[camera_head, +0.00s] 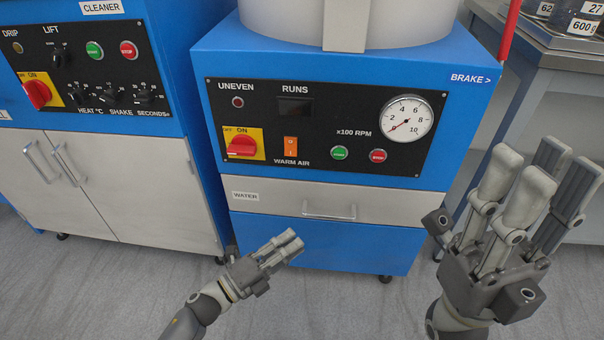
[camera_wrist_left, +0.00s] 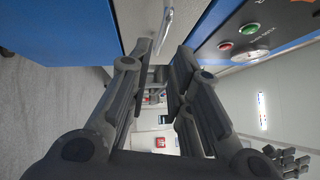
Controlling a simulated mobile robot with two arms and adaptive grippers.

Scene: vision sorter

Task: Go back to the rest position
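My left gripper (camera_head: 286,245) is low in front of the blue machine, over the grey floor, with its fingers pointing up and to the right. In the left wrist view its two fingers (camera_wrist_left: 166,58) stand apart with an empty gap between them. My right gripper (camera_head: 540,168) is at the right, in front of the steel table, with its fingers pointing up. Its fingers stand apart and I see nothing held between them.
The blue machine (camera_head: 268,55) with gauge, switches and a drawer (camera_head: 335,203) marked WATER stands ahead. A blue cleaner cabinet (camera_head: 160,52) is at the left. A steel table (camera_head: 560,72) with labelled containers (camera_head: 575,25) is at the right. A red-handled lever (camera_head: 510,30) stands between. The front floor is clear.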

